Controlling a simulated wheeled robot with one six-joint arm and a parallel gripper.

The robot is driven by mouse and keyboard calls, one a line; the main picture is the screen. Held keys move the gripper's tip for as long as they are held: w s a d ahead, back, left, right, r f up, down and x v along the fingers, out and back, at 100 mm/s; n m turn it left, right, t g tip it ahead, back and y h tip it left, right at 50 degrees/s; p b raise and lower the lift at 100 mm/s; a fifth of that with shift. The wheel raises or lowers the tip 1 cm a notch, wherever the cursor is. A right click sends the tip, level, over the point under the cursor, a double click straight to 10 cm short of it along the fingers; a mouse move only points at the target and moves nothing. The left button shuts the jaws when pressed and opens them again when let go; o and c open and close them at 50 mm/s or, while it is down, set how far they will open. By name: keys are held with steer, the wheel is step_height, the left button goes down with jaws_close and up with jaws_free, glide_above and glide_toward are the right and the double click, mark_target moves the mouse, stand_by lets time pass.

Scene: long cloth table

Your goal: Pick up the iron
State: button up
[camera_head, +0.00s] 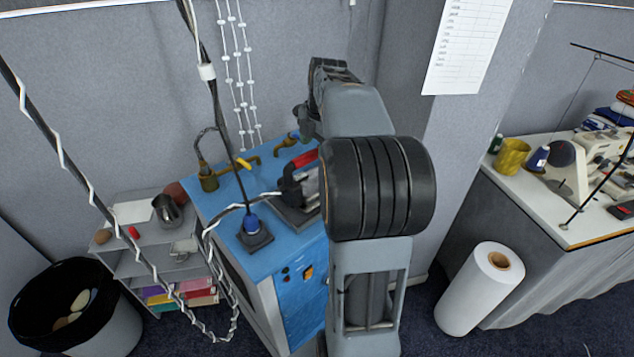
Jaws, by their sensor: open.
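The iron (296,190) has a dark and grey body and a red handle (303,158). It sits on a dark rest on top of the blue workstation (275,262). My arm's large dark joint hides its right side. My gripper (305,118) is above and beyond the iron in the picture, apart from it. The gripper is open and empty, though its fingers are small and partly hidden by my arm.
A blue-topped plug or valve (251,226) and hanging cables stand left of the iron. Brass fittings (208,180) are behind. A grey shelf (150,262) and a bin (75,320) are left. A white roll (480,290) and a sewing table (530,205) are right.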

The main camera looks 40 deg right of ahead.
mark_target(315, 150)
steer(key=shift+w+f, duration=0.2)
steer(key=shift+f, duration=0.6)
steer(key=shift+w+f, duration=0.15)
steer(key=shift+f, duration=0.6)
steer(key=shift+c, duration=0.3)
jaws_close()
steer(key=shift+r, duration=0.15)
